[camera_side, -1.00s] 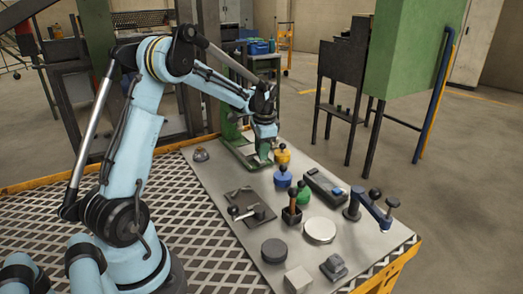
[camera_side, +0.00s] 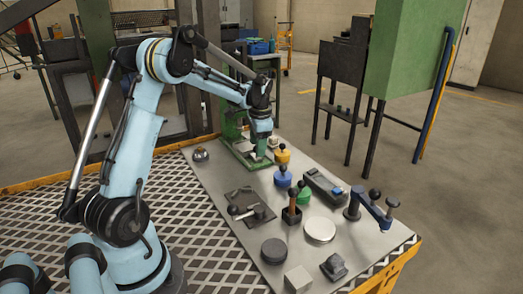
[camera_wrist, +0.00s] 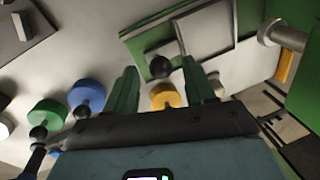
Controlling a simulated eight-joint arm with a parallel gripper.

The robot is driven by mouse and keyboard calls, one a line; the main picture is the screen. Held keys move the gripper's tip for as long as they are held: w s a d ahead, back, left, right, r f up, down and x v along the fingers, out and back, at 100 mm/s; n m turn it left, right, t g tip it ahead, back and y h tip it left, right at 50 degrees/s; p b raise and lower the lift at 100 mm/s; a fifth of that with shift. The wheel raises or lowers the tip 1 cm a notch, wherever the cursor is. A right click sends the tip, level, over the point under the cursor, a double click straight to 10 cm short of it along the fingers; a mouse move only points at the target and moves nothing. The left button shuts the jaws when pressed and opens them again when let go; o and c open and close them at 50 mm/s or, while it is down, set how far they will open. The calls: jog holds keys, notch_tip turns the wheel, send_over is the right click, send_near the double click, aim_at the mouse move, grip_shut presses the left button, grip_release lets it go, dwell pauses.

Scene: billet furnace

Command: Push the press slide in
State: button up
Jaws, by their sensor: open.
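The green press (camera_side: 238,150) stands at the far end of the grey work plate. Its slide is a light plate on the green base and shows at the top of the wrist view (camera_wrist: 212,48). A dark round knob (camera_wrist: 159,67) shows at the slide's near edge. My gripper (camera_side: 259,154) is low over the press base and hides part of the slide in the side view. In the wrist view my gripper (camera_wrist: 160,88) has its two green fingers apart, with the knob seen between and beyond them. I cannot tell whether a finger touches the knob.
Yellow (camera_side: 282,155), blue (camera_side: 283,178) and green (camera_side: 303,195) knobbed pieces stand close in front of the press. A dark box (camera_side: 323,187) and a blue clamp lever (camera_side: 372,207) lie to the right. A small dome (camera_side: 200,154) sits left of the press.

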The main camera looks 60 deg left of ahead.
notch_tip(320, 180, up, 11)
jog(key=d, duration=0.2)
jog(key=shift+s, duration=0.2)
jog(key=shift+d, duration=0.1)
jog(key=shift+s+d+f, duration=0.1)
jog(key=c, duration=0.4)
jog(key=s+d+f+n+t+y, duration=0.1)
jog(key=s+d+f+t+y, duration=0.1)
jog(key=f, duration=0.1)
jog(key=shift+s+n, duration=0.35)
jog(key=shift+n, duration=0.05)
grip_shut()
jog(key=n+t+y, duration=0.2)
send_near(248, 155)
jog(key=f, duration=0.1)
jog(key=w+d+f, duration=0.1)
jog(key=f, duration=0.2)
jog(key=shift+w+d+f, duration=0.1)
jog(key=shift+w+d, duration=0.05)
jog(key=shift+w, duration=0.2)
jog(key=a, duration=0.3)
jog(key=shift+a, duration=0.5)
